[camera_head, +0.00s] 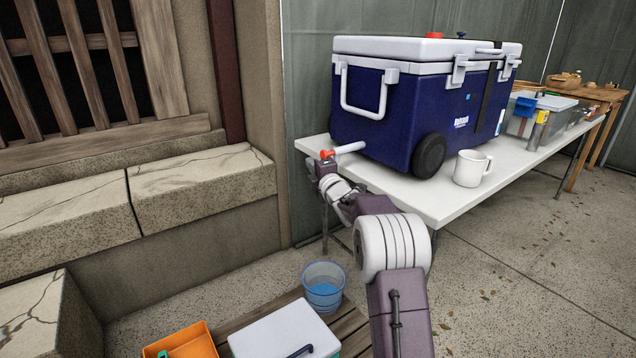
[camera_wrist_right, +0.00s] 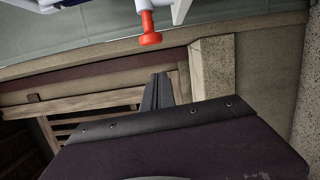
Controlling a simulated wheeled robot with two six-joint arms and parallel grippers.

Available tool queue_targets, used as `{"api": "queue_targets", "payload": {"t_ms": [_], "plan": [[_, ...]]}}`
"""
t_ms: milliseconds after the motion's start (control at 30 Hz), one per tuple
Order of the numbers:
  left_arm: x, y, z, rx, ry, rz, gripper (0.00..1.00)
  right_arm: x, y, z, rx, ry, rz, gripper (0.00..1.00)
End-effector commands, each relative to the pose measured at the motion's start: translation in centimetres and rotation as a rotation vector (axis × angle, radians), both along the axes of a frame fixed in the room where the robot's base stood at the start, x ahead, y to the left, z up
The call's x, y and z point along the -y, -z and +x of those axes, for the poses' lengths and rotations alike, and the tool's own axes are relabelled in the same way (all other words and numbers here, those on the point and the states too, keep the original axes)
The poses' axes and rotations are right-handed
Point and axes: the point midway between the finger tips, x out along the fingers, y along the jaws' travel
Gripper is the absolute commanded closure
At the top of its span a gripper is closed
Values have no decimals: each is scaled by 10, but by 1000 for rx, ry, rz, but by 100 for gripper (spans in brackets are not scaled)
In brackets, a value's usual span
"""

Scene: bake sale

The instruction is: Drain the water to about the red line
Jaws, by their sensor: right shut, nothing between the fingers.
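A dark blue cooler (camera_head: 400,112) with a white lid stands on the white table. Its white drain spout (camera_head: 350,148) sticks out past the table's left end and carries a red tap (camera_head: 327,154), which also shows at the top of the right wrist view (camera_wrist_right: 150,37). A clear bluish bucket (camera_head: 323,279) stands low below the table end; blue shows inside it, but I cannot make out a red line. My right gripper (camera_head: 314,163) is close to the red tap. In the wrist view its fingers (camera_wrist_right: 157,85) are shut and empty, apart from the tap. My left gripper is out of view.
A white mug (camera_head: 470,168) stands beside the cooler's black wheel on the table (camera_head: 440,205). Near the bucket are a white-lidded box (camera_head: 283,335) and an orange bin (camera_head: 183,342). A stone ledge (camera_head: 195,175) runs along the left.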

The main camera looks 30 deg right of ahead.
Motion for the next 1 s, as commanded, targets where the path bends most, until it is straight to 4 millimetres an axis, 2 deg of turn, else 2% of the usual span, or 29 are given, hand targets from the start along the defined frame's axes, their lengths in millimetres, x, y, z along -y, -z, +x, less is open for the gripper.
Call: {"api": "queue_targets", "payload": {"t_ms": [300,433,600,1000], "plan": [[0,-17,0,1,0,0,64,-6,-4,-64,-1,1,0,100],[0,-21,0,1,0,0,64,-8,-3,-84,0,0,-1,100],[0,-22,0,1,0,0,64,-10,-1,-94,1,-1,-1,100],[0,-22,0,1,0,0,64,-10,0,-94,1,-2,-2,100]]}}
